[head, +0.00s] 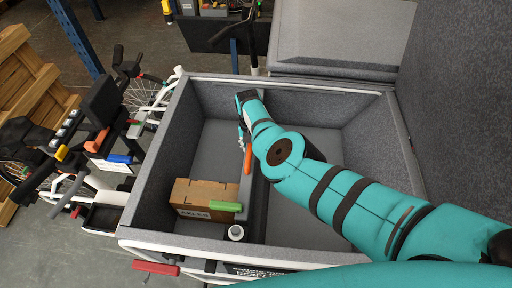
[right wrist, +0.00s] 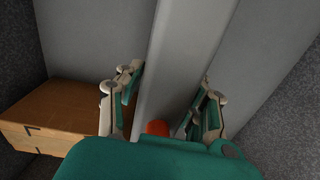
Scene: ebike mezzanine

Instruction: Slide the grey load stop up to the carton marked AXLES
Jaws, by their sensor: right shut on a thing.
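The brown carton marked AXLES (head: 205,196) sits in the near left part of a grey cargo box. It also shows at the left of the right wrist view (right wrist: 55,115). The grey load stop (head: 249,200) is a long bar standing across the box floor, to the right of the carton. In the right wrist view the load stop (right wrist: 187,55) runs between the two fingers of my right gripper (right wrist: 168,100), which is shut on it. An orange part (head: 247,161) shows by the bar. My arm hides some of the load stop. My left gripper is not in view.
The cargo box's walls (head: 163,170) surround the work. A green item (head: 225,206) lies at the carton's right front, and a small white round item (head: 236,232) is near the front wall. The floor right of the load stop (head: 290,215) is clear. Bikes stand outside at left.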

